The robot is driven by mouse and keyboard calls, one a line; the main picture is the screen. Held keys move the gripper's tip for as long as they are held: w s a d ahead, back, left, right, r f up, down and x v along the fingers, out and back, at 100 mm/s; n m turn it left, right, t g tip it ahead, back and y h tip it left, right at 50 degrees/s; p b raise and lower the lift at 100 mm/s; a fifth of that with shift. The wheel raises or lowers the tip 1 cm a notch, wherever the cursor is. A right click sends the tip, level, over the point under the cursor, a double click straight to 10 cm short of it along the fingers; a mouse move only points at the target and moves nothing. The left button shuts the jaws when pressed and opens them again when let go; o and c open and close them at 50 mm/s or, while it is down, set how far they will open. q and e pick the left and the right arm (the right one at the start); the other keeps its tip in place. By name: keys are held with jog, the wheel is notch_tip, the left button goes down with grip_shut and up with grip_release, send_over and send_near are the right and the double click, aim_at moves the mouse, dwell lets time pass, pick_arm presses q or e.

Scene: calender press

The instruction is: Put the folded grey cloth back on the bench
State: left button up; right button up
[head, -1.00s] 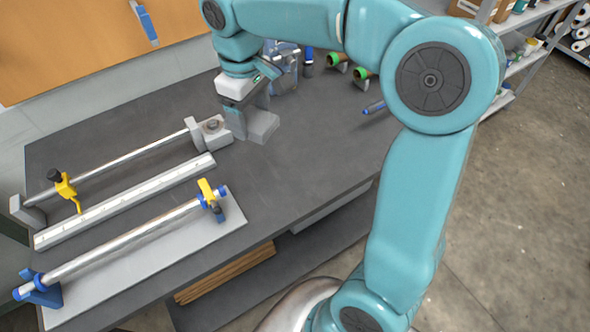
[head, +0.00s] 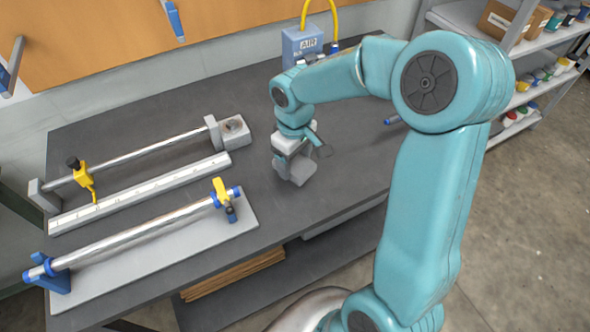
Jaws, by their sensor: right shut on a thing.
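My right gripper (head: 293,161) is over the middle of the dark grey bench (head: 348,150), pointing down. It is shut on the folded grey cloth (head: 298,174), a small light-grey piece just under the jaws. The cloth is at or close above the bench top; I cannot tell if it touches. The jaws partly hide it. My left gripper is not in view.
Left of the cloth lie a rod in a fixture (head: 150,155), a white ruled bar (head: 140,193) and a metal roller (head: 140,230) on a light plate. A blue AIR box (head: 302,45) stands behind. Bare bench surrounds the cloth.

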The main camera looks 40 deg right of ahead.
aim_at(295, 172)
jog(key=shift+d+f, duration=0.1)
jog(key=shift+f, duration=2.3)
jog(key=shift+f, duration=0.2)
jog(key=o, duration=0.9)
jog(key=shift+o, duration=0.2)
